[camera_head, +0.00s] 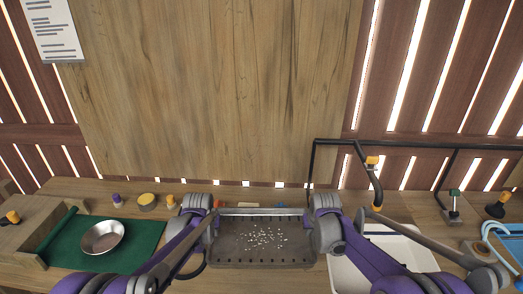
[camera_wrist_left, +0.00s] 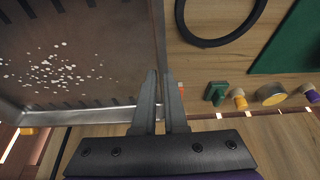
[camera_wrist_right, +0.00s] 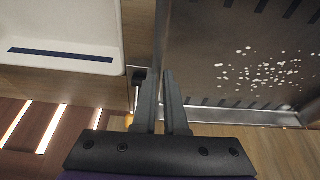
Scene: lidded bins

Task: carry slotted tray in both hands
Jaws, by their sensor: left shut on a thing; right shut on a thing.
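The slotted tray (camera_head: 262,255) is a dark grey metal tray with slots along its edges and many small white bits on its floor. It is in the middle of the head view, between my two arms. My left gripper (camera_wrist_left: 163,80) is shut on the tray's wall at its left side; the tray (camera_wrist_left: 75,50) fills the left of the left wrist view. My right gripper (camera_wrist_right: 153,80) is shut on the opposite wall; the tray (camera_wrist_right: 240,60) fills the right of the right wrist view. I cannot tell how far the tray is above the bench.
A green mat (camera_head: 70,250) with a metal bowl (camera_head: 102,237) lies at left. A white bin (camera_head: 400,252) stands close at the tray's right. Small pots and a yellow-topped jar (camera_head: 147,201) line the back. A black pipe frame (camera_head: 420,147) rises at back right.

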